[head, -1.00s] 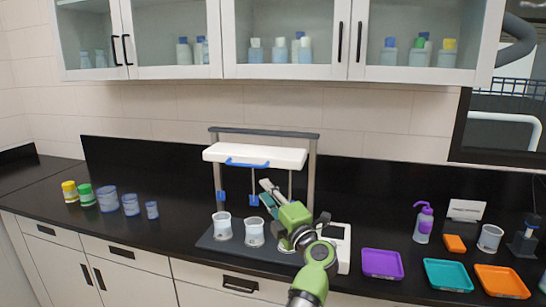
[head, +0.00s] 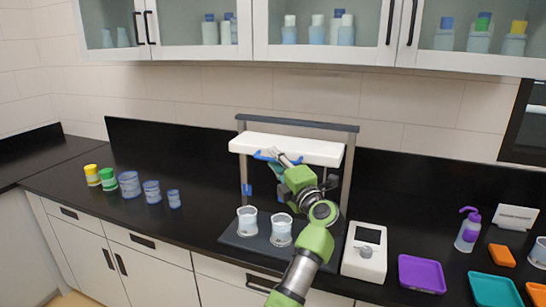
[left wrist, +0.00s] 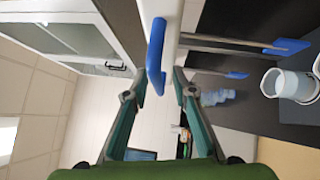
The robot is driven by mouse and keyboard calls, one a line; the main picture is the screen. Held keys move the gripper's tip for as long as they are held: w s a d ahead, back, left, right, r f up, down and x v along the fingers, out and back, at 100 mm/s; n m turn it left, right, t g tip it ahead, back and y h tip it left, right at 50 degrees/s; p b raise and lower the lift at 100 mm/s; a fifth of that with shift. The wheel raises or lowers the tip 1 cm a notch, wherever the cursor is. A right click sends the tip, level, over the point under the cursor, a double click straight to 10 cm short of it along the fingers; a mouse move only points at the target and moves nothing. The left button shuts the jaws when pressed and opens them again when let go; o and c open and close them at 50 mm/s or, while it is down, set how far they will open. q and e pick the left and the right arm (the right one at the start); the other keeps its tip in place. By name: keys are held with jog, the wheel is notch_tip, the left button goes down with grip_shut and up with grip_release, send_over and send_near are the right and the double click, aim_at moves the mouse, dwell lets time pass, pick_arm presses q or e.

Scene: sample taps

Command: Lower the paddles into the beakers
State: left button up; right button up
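The jar-test stand has a white paddle head (head: 315,151) with a blue handle (head: 268,156) on its front; the handle also shows in the left wrist view (left wrist: 155,58). Blue paddles hang on rods below; one paddle (head: 247,190) shows above the beakers, and two show in the left wrist view (left wrist: 288,46). Two clear beakers (head: 247,222) (head: 281,231) stand on the dark base; my arm hides the base's right part. My left gripper (head: 275,160) is at the handle. In the left wrist view its fingers (left wrist: 157,83) are open, with the handle just ahead between the tips. My right gripper is out of view.
A white control box (head: 364,252) stands right of the base, then purple (head: 421,273) and teal (head: 492,290) trays. Several jars and blue beakers (head: 130,184) stand at the left. Wall cabinets hang above. The counter between the jars and the stand is clear.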

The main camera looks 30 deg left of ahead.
pick_arm(q)
jog(key=shift+w+a, duration=0.1)
jog(key=shift+r, duration=0.1)
grip_shut()
notch_tip(320, 180, down, 14)
jog(key=b, duration=0.7)
jog(key=shift+r, duration=0.15)
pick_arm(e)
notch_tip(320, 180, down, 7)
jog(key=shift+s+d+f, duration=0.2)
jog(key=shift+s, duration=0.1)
pick_arm(q)
jog(key=shift+c, duration=1.2)
grip_release()
jog(key=shift+o, duration=1.2)
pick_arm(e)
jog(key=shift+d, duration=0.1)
